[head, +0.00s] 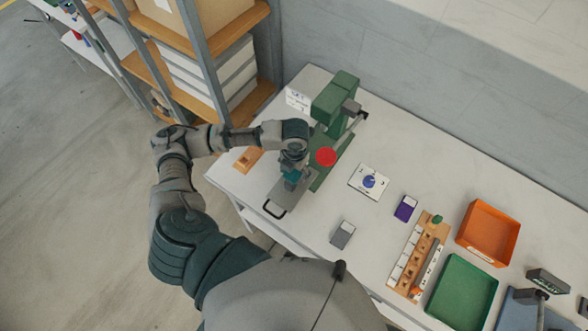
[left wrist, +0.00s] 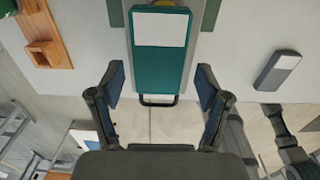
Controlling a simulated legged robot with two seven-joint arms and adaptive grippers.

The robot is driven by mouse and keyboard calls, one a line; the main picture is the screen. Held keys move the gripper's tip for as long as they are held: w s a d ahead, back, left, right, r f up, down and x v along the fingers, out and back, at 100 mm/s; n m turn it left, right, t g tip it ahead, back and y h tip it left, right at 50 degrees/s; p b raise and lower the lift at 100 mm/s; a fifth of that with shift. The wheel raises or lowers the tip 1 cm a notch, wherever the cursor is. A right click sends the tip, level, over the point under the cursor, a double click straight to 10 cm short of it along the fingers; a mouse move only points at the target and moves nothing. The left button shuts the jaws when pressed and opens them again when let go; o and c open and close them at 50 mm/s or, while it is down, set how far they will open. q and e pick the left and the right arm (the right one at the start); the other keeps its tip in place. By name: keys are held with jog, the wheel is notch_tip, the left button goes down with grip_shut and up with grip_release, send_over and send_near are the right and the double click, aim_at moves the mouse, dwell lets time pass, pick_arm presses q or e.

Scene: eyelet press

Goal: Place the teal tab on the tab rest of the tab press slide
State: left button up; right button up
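The teal tab (left wrist: 160,68), with a white label, lies over the grey slide of the tab press in the left wrist view. In the head view only a small teal part (head: 291,175) shows under my left gripper (head: 291,180). The slide (head: 287,196) ends in a black loop handle (head: 272,209), also seen beyond the tab (left wrist: 158,101). In the left wrist view my left gripper (left wrist: 160,88) is open, one finger on each side of the tab with gaps between. The tab rest is hidden; I cannot tell how the tab sits on it. My right gripper is not in view.
The green press (head: 334,98) stands behind, with a red disc (head: 326,157) beside my gripper. A wooden block (head: 247,160) is left of the slide. A grey labelled block (head: 342,234), a dial card (head: 369,181) and orange (head: 488,232) and green (head: 462,293) trays lie rightward.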

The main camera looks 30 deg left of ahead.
aim_at(295, 173)
pick_arm(q)
jog(key=shift+d+r, duration=0.15)
notch_tip(295, 173, up, 12)
dwell(0.4)
jog(key=shift+f, duration=0.2)
dwell(0.3)
